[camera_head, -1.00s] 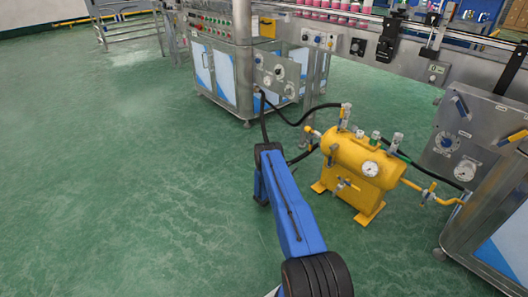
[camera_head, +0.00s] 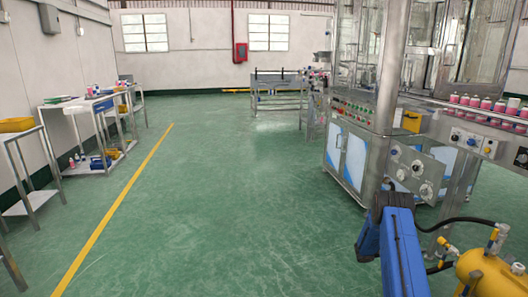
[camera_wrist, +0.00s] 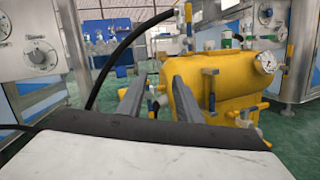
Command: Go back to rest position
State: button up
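My gripper (camera_wrist: 158,86) shows in the wrist view as two dark fingers held apart. Nothing is seen held between them. A yellow tank (camera_wrist: 225,85) with valves and a gauge stands beyond the fingers, and the right finger overlaps it in the picture. I cannot tell the distance between them. In the head view, my blue arm reaches in from the lower right and its gripper end is hidden. The yellow tank (camera_head: 490,272) is cut off at the lower right corner there.
Black hoses (camera_head: 455,222) run by the tank. Steel tables (camera_head: 85,103) line the left wall. The green floor in the middle is clear.

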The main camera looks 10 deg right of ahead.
jog(key=s+a+r+m+g+y, duration=0.1)
jog(key=s+a+r+m+y, duration=0.2)
jog(key=r, duration=0.7)
jog(key=s+a+r+m+g+y, duration=0.1)
jog(key=s+a+r+m+y, duration=0.15)
jog(key=a+r, duration=0.5)
jog(key=s+a+r+m+t+y, duration=0.1)
jog(key=s+a+r+m+y, duration=0.25)
jog(key=s+a+r, duration=0.95)
jog(key=s+a+r+m+t+y, duration=0.2)
jog(key=s+a+t+y, duration=0.3)
jog(key=s+a, duration=0.9)
jog(key=s+a+r+m+t+y, duration=0.1)
jog(key=s+a+r+t+y, duration=0.2)
jog(key=s+a, duration=1.2)
jog(key=shift+a+r+m+t+y, duration=0.2)
jog(key=shift+a+m+t+y, duration=0.25)
jog(key=shift+t+y, duration=0.75)
